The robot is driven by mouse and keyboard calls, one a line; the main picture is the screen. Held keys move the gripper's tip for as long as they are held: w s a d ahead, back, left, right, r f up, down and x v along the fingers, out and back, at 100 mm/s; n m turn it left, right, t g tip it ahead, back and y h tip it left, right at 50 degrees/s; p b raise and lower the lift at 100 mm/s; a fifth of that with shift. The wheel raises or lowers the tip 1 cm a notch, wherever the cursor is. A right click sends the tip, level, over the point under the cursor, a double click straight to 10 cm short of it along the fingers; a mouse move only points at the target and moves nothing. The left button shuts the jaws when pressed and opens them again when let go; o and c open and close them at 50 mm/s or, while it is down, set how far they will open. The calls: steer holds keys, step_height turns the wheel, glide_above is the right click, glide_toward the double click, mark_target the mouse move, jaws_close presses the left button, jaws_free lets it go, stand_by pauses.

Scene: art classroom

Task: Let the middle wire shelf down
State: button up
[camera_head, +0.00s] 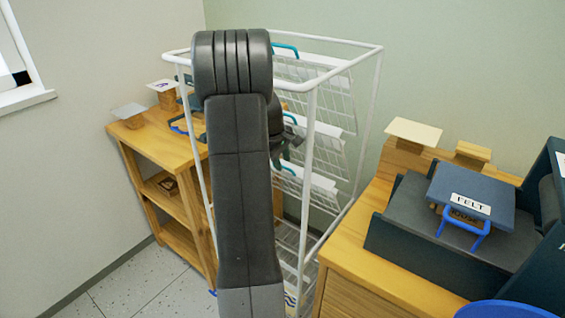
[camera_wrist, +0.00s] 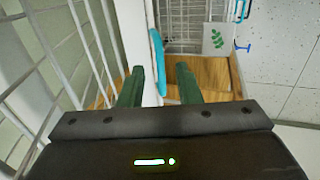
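The white wire rack (camera_head: 312,110) stands behind my arm, with several wire shelves tilted up inside it. The middle wire shelf (camera_head: 326,140) has a white front strip and a teal handle (camera_head: 290,118), partly hidden by my arm. The upper shelf (camera_head: 318,88) and lower shelf (camera_head: 312,181) also slant. My gripper (camera_wrist: 160,68) is open in the wrist view, its green fingers apart. A white strip and a teal handle (camera_wrist: 157,60) show between the fingers; I cannot tell whether they touch. In the head view the gripper is mostly hidden behind my arm.
A wooden shelf unit (camera_head: 155,137) stands left of the rack. A wooden cabinet (camera_head: 350,240) on the right carries a dark box with a lid labelled FELT (camera_head: 470,192). Speckled floor is clear at left.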

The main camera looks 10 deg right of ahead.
steer(key=shift+w+d+f, duration=0.15)
steer(key=shift+f, duration=0.4)
jaws_close()
steer(key=shift+f, duration=0.1)
